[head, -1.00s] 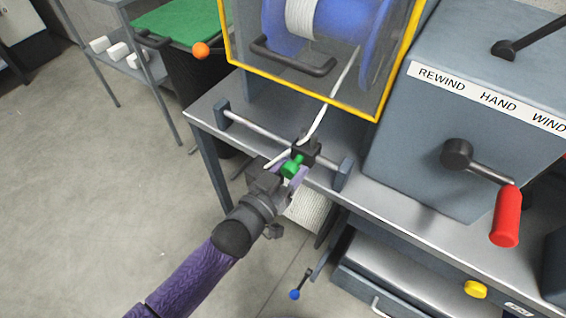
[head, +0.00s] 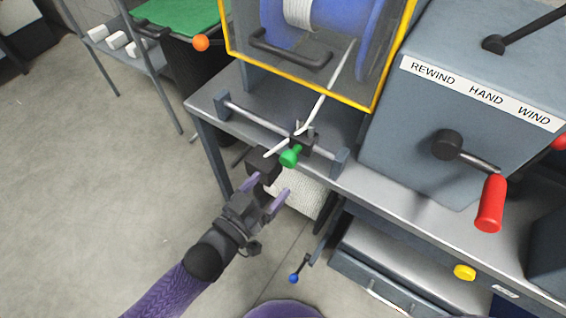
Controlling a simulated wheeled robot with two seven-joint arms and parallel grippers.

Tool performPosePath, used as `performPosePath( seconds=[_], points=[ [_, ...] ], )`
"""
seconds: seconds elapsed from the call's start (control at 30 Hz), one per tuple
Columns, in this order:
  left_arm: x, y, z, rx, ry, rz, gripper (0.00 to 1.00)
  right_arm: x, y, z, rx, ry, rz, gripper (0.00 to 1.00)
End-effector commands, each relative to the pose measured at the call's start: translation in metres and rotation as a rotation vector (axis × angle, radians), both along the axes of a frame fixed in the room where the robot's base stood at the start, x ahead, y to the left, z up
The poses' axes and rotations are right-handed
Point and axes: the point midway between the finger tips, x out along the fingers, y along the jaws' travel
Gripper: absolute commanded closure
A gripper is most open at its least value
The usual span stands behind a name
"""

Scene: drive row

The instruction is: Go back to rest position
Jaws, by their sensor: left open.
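My left gripper (head: 265,188) is open and empty, with its two purple fingers apart. It is just below and in front of the green knob (head: 290,156), clear of it. The knob sits on a dark slider block on the metal guide rail (head: 262,119) at the bench's front edge. A white rope (head: 313,118) runs from the blue reel (head: 345,40) down through the slider, its end sticking out to the left. My right gripper is not in view.
The bench (head: 352,182) carries a yellow-framed guard (head: 300,92) and a grey rewind box (head: 470,130) with a red-handled crank (head: 491,203). A blue-tipped lever (head: 294,278) and a drawer unit (head: 400,262) are below. Floor at left is clear.

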Motion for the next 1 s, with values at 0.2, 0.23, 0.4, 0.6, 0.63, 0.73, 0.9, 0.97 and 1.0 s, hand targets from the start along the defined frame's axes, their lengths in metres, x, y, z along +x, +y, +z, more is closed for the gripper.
performPosePath(
  seconds=[0.2,0.23,0.4,0.6,0.63,0.73,0.9,0.97,1.0],
  points=[
    [-0.017,0.014,0.000,0.000,0.000,0.000,0.13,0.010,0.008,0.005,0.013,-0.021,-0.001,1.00],
    [-0.018,0.014,0.000,0.000,0.000,0.000,0.13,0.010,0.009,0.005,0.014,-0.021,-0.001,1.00],
    [-0.017,0.014,-0.001,-0.001,0.001,0.000,0.13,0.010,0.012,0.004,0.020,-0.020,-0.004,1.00],
    [-0.017,0.014,-0.002,0.003,0.003,0.002,0.13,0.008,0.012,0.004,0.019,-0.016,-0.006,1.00],
    [-0.017,0.016,-0.006,0.013,0.013,0.009,0.13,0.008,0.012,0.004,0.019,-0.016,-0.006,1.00],
    [-0.020,0.036,-0.052,0.120,0.125,0.078,0.13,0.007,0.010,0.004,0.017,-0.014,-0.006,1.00],
    [-0.089,0.111,-0.193,0.457,0.560,0.244,0.13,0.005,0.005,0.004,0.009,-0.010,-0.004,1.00],
    [-0.134,0.134,-0.232,0.560,0.732,0.274,0.13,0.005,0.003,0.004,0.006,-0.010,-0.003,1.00],
    [-0.167,0.146,-0.252,0.619,0.843,0.284,0.13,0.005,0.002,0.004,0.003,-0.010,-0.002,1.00]
  ],
)
